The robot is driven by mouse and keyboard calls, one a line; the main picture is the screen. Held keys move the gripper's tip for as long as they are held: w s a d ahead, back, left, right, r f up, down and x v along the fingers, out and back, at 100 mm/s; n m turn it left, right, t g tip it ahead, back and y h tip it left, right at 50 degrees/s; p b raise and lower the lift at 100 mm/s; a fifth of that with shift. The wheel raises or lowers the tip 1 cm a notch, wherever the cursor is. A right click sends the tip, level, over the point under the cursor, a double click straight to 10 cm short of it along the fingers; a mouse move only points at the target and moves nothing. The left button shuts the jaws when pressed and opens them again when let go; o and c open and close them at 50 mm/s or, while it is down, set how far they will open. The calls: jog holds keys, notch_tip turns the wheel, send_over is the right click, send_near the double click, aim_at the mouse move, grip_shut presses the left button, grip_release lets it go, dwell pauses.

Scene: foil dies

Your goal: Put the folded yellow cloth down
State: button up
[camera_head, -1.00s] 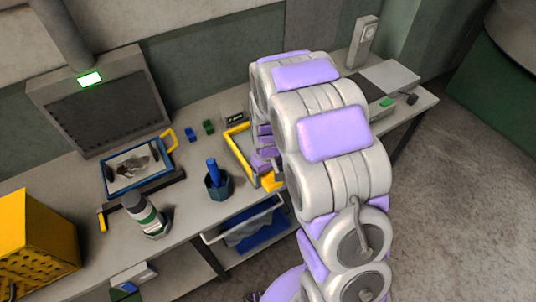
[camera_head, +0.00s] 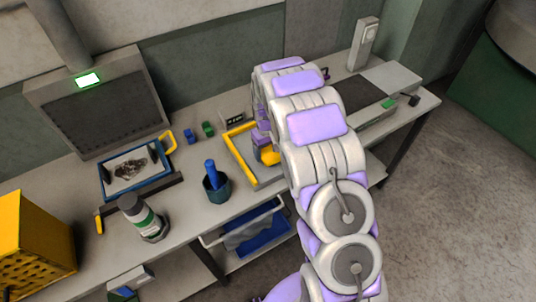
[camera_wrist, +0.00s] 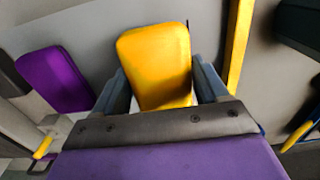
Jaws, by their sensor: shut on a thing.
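The folded yellow cloth (camera_head: 268,155) is at the end of my arm, over or within the yellow-edged tray (camera_head: 241,126). Its height above the tray floor cannot be told. In the wrist view the cloth (camera_wrist: 155,55) sticks out from between the two grey fingers. My gripper (camera_wrist: 162,88) is shut on it. In the head view my gripper (camera_head: 262,140) is partly hidden by my own arm. A yellow edge (camera_wrist: 239,40) runs along the right of the cloth in the wrist view.
A dark cup with a blue handle (camera_head: 215,188) stands left of the tray. A bottle (camera_head: 142,216), a blue-framed tray (camera_head: 135,170) and small blue (camera_head: 190,135) and green (camera_head: 208,129) blocks are farther left. A purple pad (camera_wrist: 53,80) shows in the wrist view.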

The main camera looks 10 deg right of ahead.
jog(key=shift+a+f, duration=0.8)
jog(key=shift+f, duration=0.35)
jog(key=shift+a, duration=0.1)
jog(key=shift+d, duration=0.25)
jog(key=o, duration=0.8)
jog(key=shift+d, duration=0.6)
jog(key=shift+o, duration=1)
jog(key=shift+a, duration=0.55)
jog(key=shift+d, duration=0.25)
jog(key=shift+a, duration=0.1)
